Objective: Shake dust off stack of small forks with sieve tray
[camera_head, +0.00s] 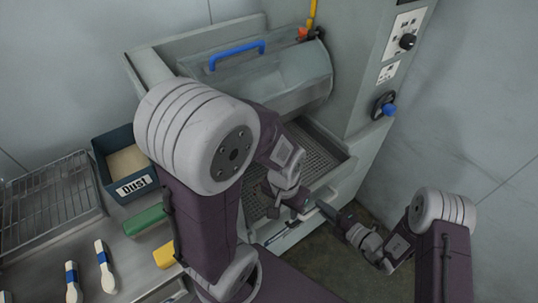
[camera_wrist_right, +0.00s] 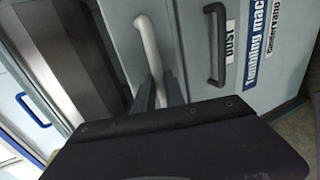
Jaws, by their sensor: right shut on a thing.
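The sieve tray (camera_head: 318,148) shows as a grey perforated mesh in the open front of the machine, partly behind my left arm. My right gripper (camera_head: 326,211) is shut on a pale upright handle (camera_wrist_right: 147,45) at the machine's front. My left gripper (camera_head: 283,198) is over the tray area, close to my right one; its fingers are too small and overlapped to read. Two small light stacks with blue bands, one stack (camera_head: 105,266) beside another (camera_head: 72,282), lie on the bench at lower left. I cannot tell whether forks lie on the mesh.
A blue-handled hood (camera_head: 265,75) sits above the mesh. A dark "DUST" box (camera_head: 136,186), a wire rack (camera_head: 48,200), a green block (camera_head: 144,219) and a yellow block (camera_head: 165,255) stand on the left bench. A dark drawer handle (camera_wrist_right: 217,45) is beside my right gripper.

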